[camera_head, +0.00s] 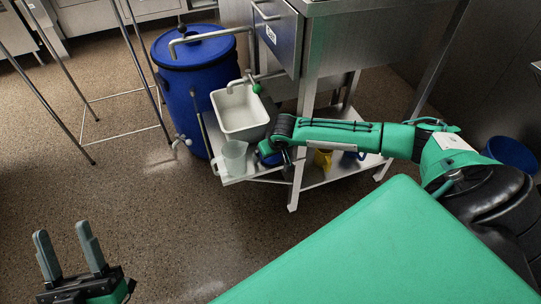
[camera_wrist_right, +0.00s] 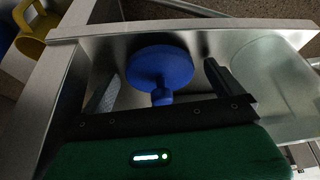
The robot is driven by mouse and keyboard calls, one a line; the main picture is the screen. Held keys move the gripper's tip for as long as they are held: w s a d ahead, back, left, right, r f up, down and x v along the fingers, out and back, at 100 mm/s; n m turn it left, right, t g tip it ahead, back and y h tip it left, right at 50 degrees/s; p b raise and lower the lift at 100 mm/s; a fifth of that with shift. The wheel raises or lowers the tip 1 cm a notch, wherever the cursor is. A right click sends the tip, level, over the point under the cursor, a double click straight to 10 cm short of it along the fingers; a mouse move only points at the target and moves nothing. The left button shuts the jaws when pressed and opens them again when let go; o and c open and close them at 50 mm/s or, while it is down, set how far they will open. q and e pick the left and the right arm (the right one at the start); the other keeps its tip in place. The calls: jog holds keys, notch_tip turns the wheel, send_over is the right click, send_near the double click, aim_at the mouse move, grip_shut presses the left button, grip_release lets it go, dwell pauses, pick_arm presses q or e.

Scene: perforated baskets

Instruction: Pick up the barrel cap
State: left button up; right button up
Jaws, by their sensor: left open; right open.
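A blue round cap with a short stem (camera_wrist_right: 160,67) lies on the metal lower shelf (camera_wrist_right: 95,60) in the right wrist view. My right gripper (camera_wrist_right: 160,72) is open, with one finger on each side of the cap. I cannot tell whether the fingers touch it. In the head view, a blue part of the cap (camera_head: 268,156) shows beside my right wrist, mostly hidden by the arm. The blue barrel (camera_head: 196,85) stands at upper left with a dark knob on its lid. My left gripper (camera_head: 63,234) is open and empty at lower left.
A white tub (camera_head: 240,112) and a translucent jug (camera_head: 234,157) are near the cap; the jug also shows in the wrist view (camera_wrist_right: 270,70). A yellow container (camera_head: 322,158) sits further along the shelf. A steel table leg (camera_head: 299,180) is close to my right arm.

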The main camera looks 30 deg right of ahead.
jog(key=c, duration=1.1)
jog(key=shift+o, duration=0.2)
